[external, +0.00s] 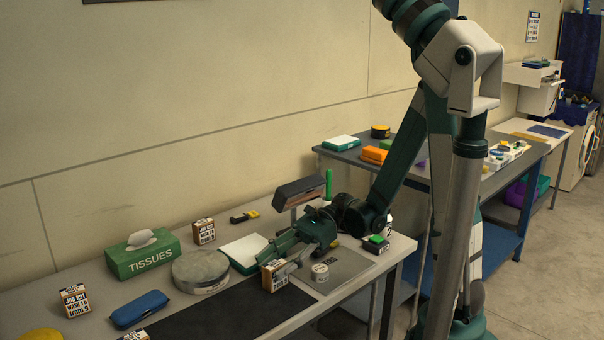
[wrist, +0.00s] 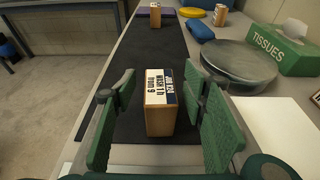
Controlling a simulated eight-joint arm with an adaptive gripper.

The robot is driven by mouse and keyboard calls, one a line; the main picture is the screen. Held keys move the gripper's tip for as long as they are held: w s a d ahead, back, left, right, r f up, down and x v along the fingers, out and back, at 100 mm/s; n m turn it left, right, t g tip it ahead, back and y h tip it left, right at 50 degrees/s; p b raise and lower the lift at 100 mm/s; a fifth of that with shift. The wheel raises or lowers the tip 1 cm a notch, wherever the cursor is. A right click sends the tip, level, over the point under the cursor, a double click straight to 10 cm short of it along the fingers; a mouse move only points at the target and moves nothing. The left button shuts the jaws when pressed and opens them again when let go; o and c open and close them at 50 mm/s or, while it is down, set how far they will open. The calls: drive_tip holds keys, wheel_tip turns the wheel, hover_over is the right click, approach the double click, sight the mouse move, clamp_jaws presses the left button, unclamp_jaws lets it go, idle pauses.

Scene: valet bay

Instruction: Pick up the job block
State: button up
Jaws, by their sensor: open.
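A job block (external: 274,277), brown with a white and dark printed label, stands upright near the dark mat's right end. In the wrist view the same block (wrist: 160,110) stands between my gripper's green pads, with a gap on each side. My gripper (external: 284,260) is open and low over the bench, its fingers around the block; in the wrist view the open gripper (wrist: 164,92) holds nothing. Similar job blocks stand at the left (external: 74,300), by the tissue box (external: 204,231) and at the front edge (external: 135,335). The far lower part of the block is hidden.
A round grey tin (external: 201,271), a green tissue box (external: 143,254), a blue case (external: 139,309) and a white-topped box (external: 244,253) stand behind the dark mat (external: 225,316). The mat's middle is clear.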

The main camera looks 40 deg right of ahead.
sight(275, 263)
idle(0.4)
drive_tip(key=c, duration=1.1)
drive_tip(key=shift+o, duration=0.2)
drive_tip(key=shift+r, duration=0.2)
wheel_tip(275, 263, up, 18)
drive_tip(key=p, duration=0.5)
drive_tip(key=shift+f, duration=0.2)
